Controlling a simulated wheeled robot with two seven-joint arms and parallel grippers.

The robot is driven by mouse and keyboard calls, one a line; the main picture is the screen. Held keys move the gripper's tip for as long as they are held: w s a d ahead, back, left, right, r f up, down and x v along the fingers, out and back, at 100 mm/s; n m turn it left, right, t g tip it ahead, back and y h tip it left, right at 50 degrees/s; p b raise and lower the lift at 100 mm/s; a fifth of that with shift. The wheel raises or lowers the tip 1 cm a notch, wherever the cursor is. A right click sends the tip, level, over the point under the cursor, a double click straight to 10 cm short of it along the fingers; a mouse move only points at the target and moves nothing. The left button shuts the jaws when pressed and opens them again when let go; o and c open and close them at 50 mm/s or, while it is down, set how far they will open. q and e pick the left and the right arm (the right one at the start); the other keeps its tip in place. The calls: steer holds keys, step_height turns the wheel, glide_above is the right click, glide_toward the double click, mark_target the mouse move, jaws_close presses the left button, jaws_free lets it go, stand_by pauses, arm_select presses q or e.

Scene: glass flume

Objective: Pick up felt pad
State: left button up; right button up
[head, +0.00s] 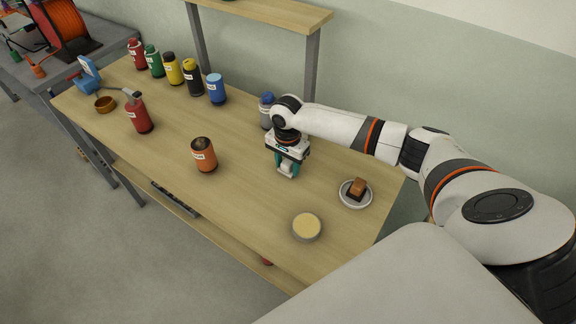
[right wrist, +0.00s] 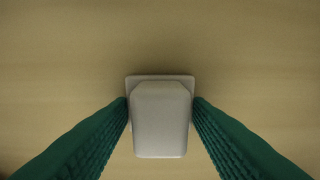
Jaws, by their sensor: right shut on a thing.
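The felt pad (right wrist: 160,120) looks to be the pale grey-white block with a wider rim that shows in the right wrist view. My right gripper (head: 287,170) is shut on it, with a green ribbed finger against each side. In the head view the felt pad (head: 286,169) shows as a small pale piece between the fingertips, at or just above the wooden table (head: 240,135). I cannot tell whether it touches the table. My left gripper is not in view.
A dish (head: 346,201) with a brown block (head: 358,186) and a round cream-topped tin (head: 307,226) stand to the right. An orange bottle (head: 204,155) and a red bottle (head: 139,117) stand left. Several bottles line the back, one grey-blue (head: 266,110) close behind my gripper.

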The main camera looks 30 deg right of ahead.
mark_target(287, 162)
steer(key=shift+r+b, duration=0.5)
steer(key=shift+r, duration=4.55)
